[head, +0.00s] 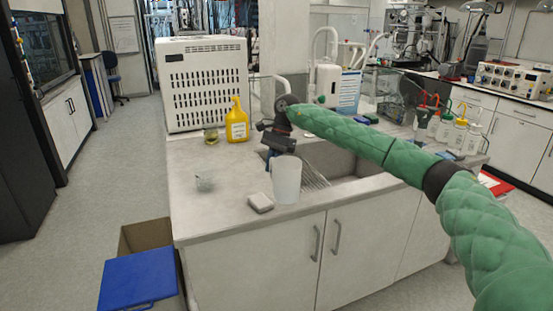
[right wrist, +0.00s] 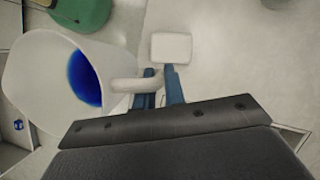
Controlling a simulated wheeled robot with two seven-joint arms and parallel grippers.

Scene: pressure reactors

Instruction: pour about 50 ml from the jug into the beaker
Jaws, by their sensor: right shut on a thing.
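The jug (head: 287,182) is a white, cup-shaped vessel and looks upright in the head view, in front of the sink. In the right wrist view the jug (right wrist: 38,75) shows blue liquid inside and a handle (right wrist: 135,84). My right gripper (head: 273,158) is shut on the jug's handle, its blue fingers (right wrist: 162,88) around it. I cannot tell whether the jug's base touches the counter. A small clear beaker (head: 204,184) stands on the counter to the left of the jug, apart from it, and looks empty. My left gripper is in neither view.
A small white block (head: 260,203) lies on the counter (head: 225,215) near its front edge, between beaker and jug. A yellow bottle (head: 236,122) and a small jar (head: 211,136) stand behind. The sink (head: 345,158) is to the right. A blue-lidded bin (head: 138,279) stands below left.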

